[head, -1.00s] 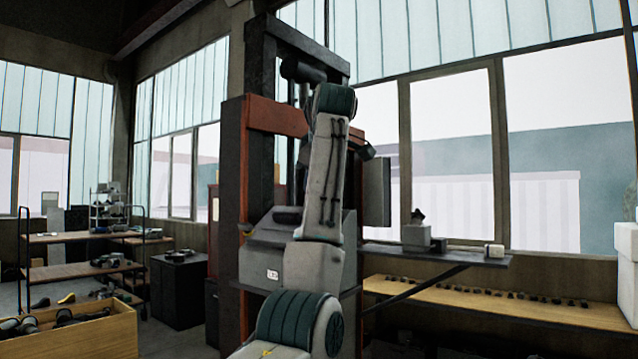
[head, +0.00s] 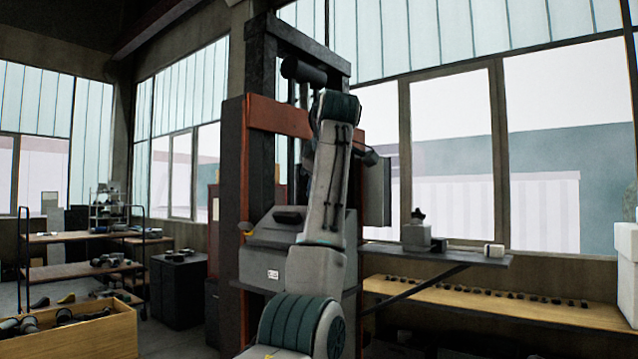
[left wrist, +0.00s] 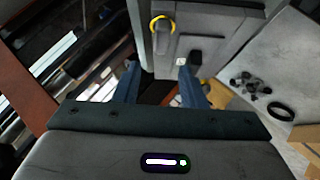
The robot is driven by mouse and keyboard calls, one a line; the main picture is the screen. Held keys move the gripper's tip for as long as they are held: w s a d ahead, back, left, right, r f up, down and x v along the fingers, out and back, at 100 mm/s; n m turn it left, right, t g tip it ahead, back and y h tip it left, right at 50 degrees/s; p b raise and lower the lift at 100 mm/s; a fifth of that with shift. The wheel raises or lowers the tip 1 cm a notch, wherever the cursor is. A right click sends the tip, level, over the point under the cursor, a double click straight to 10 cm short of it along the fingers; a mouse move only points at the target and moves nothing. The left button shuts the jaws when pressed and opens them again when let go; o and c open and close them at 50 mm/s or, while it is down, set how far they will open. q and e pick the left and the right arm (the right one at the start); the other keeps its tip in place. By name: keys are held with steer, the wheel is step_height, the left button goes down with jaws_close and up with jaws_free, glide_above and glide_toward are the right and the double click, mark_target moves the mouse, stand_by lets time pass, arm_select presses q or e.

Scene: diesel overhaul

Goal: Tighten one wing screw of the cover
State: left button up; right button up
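A grey machine housing (head: 265,262) with a white label stands between dark and orange-red posts. In the left wrist view a grey panel (left wrist: 220,18) carries a yellow ring (left wrist: 162,27) and a small dark fitting (left wrist: 195,58). I cannot tell whether this fitting is the wing screw. My left gripper (left wrist: 159,70) has its two blue fingers apart, in front of the panel, with nothing seen between them. In the head view one of my arms rises before the housing and hides part of it. My right gripper is not in view.
A shelf (head: 465,257) with small parts juts out at the right, above a long wooden bench (head: 500,303). A wooden crate (head: 85,340) stands at lower left, near a wheeled rack (head: 85,270) and a black cabinet (head: 178,290).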

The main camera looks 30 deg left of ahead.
arm_select(q)
steer(key=shift+w+d+f, duration=0.1)
steer(key=shift+w+f, duration=0.55)
steer(key=shift+f, duration=0.25)
steer(key=shift+w+f, duration=0.5)
steer(key=shift+f, duration=0.2)
jaws_close()
steer(key=shift+f+b, duration=0.15)
steer(key=shift+b, duration=0.35)
steer(key=m+t+b, duration=0.1)
steer(key=b, duration=0.1)
steer(key=m+t+b, duration=0.1)
steer(key=m, duration=0.1)
steer(key=shift+f+m+b, duration=0.2)
steer(key=shift+m+b, duration=0.1)
steer(key=shift+b, duration=0.1)
steer(key=shift+r+m+t+h, duration=0.15)
steer(key=shift+m+t+h, duration=0.15)
steer(key=shift+m+t, duration=0.1)
steer(key=shift+r, duration=0.15)
